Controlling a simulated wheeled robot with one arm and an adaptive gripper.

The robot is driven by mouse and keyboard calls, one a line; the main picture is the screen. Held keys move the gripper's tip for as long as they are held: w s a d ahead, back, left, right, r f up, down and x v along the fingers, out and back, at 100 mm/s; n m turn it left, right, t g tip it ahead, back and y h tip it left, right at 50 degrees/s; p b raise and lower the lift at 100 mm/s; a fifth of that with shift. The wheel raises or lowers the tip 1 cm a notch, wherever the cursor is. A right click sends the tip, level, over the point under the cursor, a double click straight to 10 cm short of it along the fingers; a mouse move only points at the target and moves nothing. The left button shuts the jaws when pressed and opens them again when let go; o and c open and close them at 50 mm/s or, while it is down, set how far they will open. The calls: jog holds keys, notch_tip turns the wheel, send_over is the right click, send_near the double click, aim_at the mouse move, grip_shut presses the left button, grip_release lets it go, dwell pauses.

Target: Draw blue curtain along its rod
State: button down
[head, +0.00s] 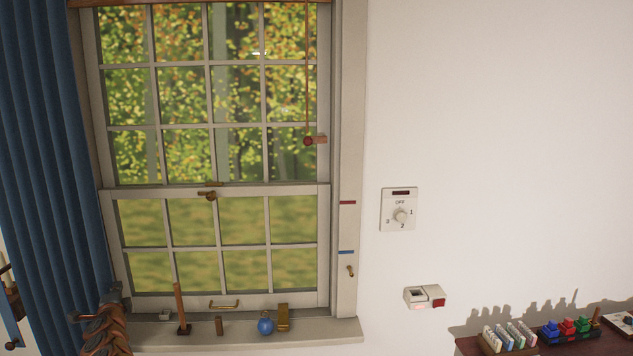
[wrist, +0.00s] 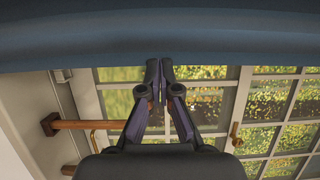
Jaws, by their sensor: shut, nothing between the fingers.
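The blue curtain (head: 45,150) hangs in tall folds at the left side of the window in the head view. Its upper end and rod are out of frame. In the wrist view, the blue curtain (wrist: 160,38) is a wide band across the top. My gripper (wrist: 160,68) points toward it with both fingers together and nothing between them. The fingertips appear very near the curtain's edge; I cannot tell whether they touch.
The window (head: 210,150) fills the middle. Its sill (head: 345,331) carries an upright wooden stick (head: 180,308), a blue ball (head: 265,326) and small blocks. A pull cord (head: 307,70) hangs at the window's right. A dial switch (head: 399,209) is on the otherwise mostly bare wall.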

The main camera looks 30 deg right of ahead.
jog(key=s+b, duration=1)
jog(key=b, duration=0.7)
jog(key=shift+s, duration=0.35)
jog(key=shift+a, duration=0.1)
dwell(0.4)
